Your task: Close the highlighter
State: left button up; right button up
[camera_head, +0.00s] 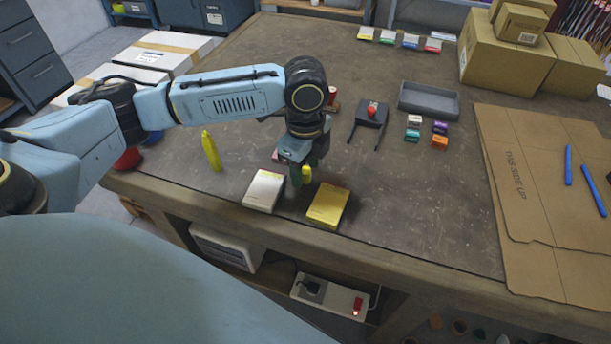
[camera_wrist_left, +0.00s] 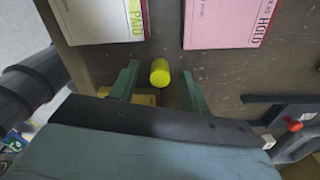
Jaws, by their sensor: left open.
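The yellow highlighter (camera_head: 211,150) stands roughly upright on the table, left of my left gripper in the head view. A short yellow cylinder, seemingly its cap (camera_head: 306,172), shows at my left gripper (camera_head: 302,178). In the left wrist view the cap (camera_wrist_left: 160,72) lies between the two green fingers of the open left gripper (camera_wrist_left: 160,86), with a gap on each side. I cannot tell whether the cap touches the table. My right gripper is not in view.
A white pad (camera_head: 263,190) and a yellow pad (camera_head: 327,205) lie near the table's front edge. A pink pad (camera_wrist_left: 228,22) is close by. A dark stand (camera_head: 370,114), a grey tray (camera_head: 428,100) and small coloured blocks (camera_head: 440,127) lie to the right, before flattened cardboard (camera_head: 525,190).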

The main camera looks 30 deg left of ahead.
aim_at(305, 170)
pick_arm(q)
jog(key=shift+f, duration=0.25)
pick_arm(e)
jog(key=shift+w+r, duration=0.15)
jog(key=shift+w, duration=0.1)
pick_arm(q)
grip_shut()
jog(key=shift+r, duration=0.2)
notch_tip(305, 170, up, 10)
jog(key=p, duration=0.3)
jog(key=shift+f, duration=0.15)
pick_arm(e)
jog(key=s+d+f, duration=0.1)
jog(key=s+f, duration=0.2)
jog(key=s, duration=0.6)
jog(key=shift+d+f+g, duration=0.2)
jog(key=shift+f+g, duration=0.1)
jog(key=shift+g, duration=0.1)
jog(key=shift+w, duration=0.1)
